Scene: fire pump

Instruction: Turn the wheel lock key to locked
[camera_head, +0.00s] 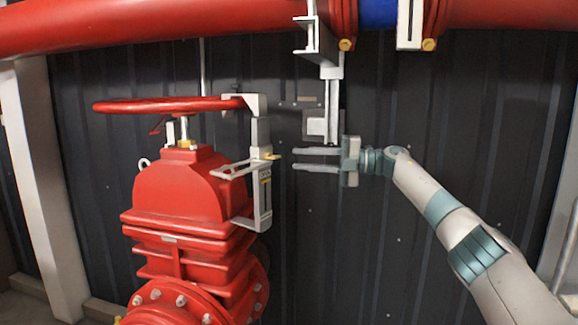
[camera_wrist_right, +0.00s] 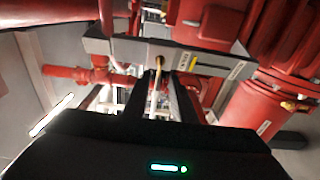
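The red valve wheel (camera_head: 165,105) sits on top of the red valve body (camera_head: 180,190). A grey wheel lock (camera_head: 262,133) is clamped at the wheel's right rim and runs down beside the body. A small brass key (camera_head: 272,156) sticks out to the right from the lock. My right gripper (camera_head: 296,159) is open and points left at the key, its fingertips a short gap away. In the right wrist view, the brass key (camera_wrist_right: 158,61) shows ahead, between the fingertips (camera_wrist_right: 158,85). The key's exact turn is too small to tell. My left gripper is out of view.
A large red pipe (camera_head: 180,22) crosses overhead. A grey bracket with a box (camera_head: 322,122) hangs just above my right gripper. A dark ribbed wall (camera_head: 400,260) stands behind. The space below and right of the lock looks clear.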

